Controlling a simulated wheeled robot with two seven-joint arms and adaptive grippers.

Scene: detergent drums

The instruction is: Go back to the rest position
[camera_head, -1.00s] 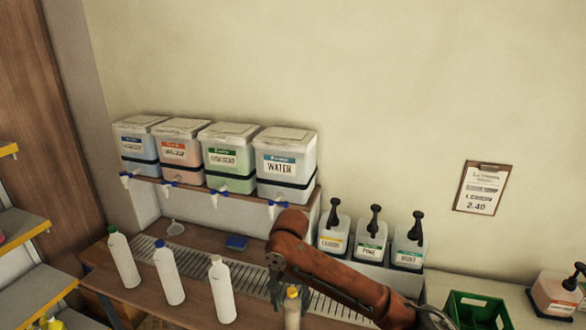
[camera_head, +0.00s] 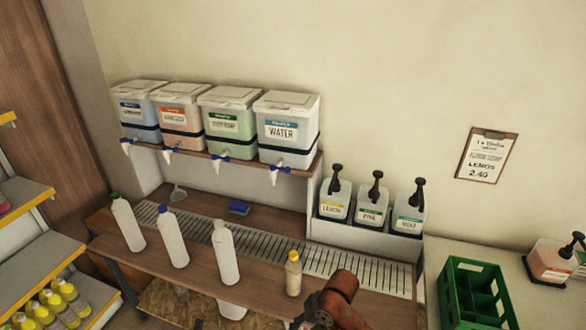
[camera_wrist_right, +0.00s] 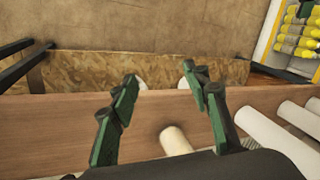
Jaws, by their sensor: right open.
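My right gripper (camera_wrist_right: 160,88) is open, its green-and-black fingers spread, with nothing held between them. In the head view only a reddish-brown link of my arm shows at the bottom edge, in front of the bench; the right gripper is not clear there. A small cream bottle with a yellow cap (camera_head: 293,273) stands upright on the bench. In the wrist view a pale cylinder (camera_wrist_right: 175,140) shows below the finger gap, apart from the fingers. My left gripper is in neither view.
Three white bottles (camera_head: 226,255) stand along the wooden bench (camera_head: 110,246). The drums (camera_head: 288,125) sit on a shelf behind, beside pump bottles (camera_head: 373,205). A green crate (camera_head: 470,300) is at right. Yellow bottles (camera_head: 68,294) fill the left rack. A blue sponge (camera_head: 239,208) lies on the bench.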

